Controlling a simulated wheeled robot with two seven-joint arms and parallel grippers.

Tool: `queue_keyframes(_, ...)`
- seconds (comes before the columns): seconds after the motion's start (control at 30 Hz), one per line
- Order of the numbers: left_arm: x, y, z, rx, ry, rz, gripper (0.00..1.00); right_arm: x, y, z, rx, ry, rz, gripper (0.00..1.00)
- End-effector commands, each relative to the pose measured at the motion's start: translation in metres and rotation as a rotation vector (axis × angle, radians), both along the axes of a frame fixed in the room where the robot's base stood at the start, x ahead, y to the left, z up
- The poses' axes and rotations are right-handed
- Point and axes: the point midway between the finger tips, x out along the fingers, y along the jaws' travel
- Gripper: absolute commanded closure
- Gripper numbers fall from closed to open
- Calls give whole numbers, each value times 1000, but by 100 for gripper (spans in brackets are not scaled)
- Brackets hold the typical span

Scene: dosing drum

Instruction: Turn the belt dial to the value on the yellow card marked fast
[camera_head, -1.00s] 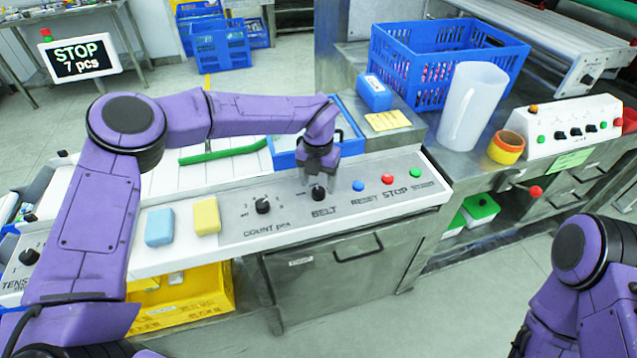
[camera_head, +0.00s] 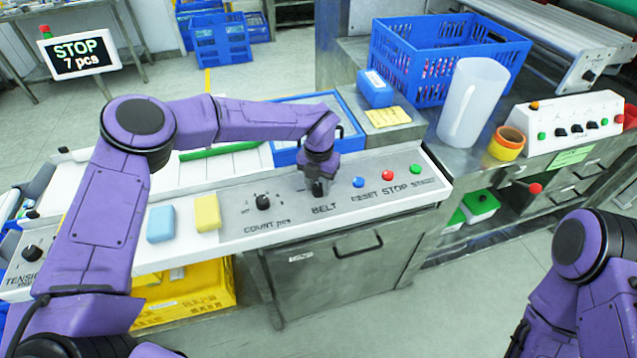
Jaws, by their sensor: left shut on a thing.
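The belt dial (camera_head: 318,188) is a dark knob above the word BELT on the white control panel (camera_head: 290,232). My left gripper (camera_head: 318,183) points down over it and is shut on it, hiding its pointer and most of its scale. A yellow card (camera_head: 388,116) lies on the metal top behind the panel; its writing is too small to read. My right arm comes in at the lower right, but its gripper is out of view.
The count dial (camera_head: 263,202) sits left of the belt dial; blue (camera_head: 358,182), red (camera_head: 388,175) and green (camera_head: 415,169) buttons sit right. A blue block (camera_head: 160,224) and a yellow block (camera_head: 207,213) lie on the panel's left. A screen (camera_head: 79,55) reads STOP, 7 pcs.

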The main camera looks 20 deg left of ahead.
Motion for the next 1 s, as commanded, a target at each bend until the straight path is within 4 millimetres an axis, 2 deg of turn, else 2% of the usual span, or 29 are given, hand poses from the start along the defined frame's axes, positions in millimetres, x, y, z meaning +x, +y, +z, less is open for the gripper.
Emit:
queue_keyframes(0.27, 0, 0, 1, 0, -2, -170, 91, 0, 0, 4, 0, 0, 0, 57)
queue_keyframes(1.0, 0, 0, 1, 0, -1, -824, 91, 0, 0, 18, 0, 0, 0, 57)
